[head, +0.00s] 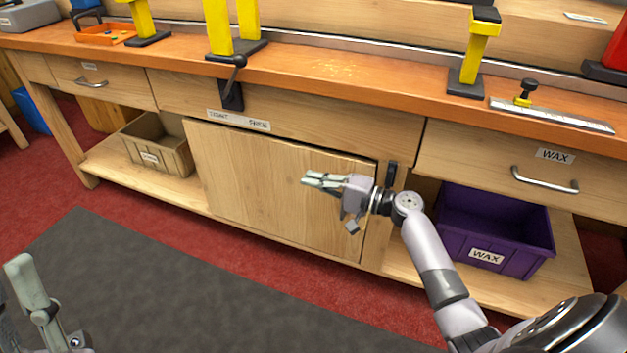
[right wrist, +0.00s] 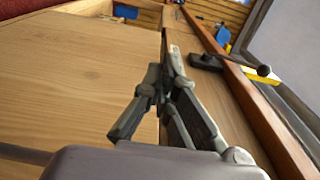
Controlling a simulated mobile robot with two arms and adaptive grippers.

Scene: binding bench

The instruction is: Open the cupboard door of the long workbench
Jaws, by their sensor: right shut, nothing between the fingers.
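The cupboard door (head: 270,185) is a plain light-wood panel in the middle of the long workbench (head: 330,80). A dark strip shows along its right edge, beside a dark upright fitting (head: 391,174); I cannot tell for sure whether the door stands slightly ajar. My right gripper (head: 308,181) is shut and empty in front of the upper right part of the door, fingers pointing left. In the right wrist view its fingers (right wrist: 150,105) lie over the line between two wood panels; contact is unclear. My left gripper (head: 30,285) is partly in view at lower left, away from the bench.
A purple WAX bin (head: 495,232) sits on the lower shelf right of the door, a wooden box (head: 158,144) on the left. A drawer handle (head: 545,181) sticks out at right. A black crank (head: 234,78) hangs over the bench edge. Grey mat (head: 190,290) lies clear in front.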

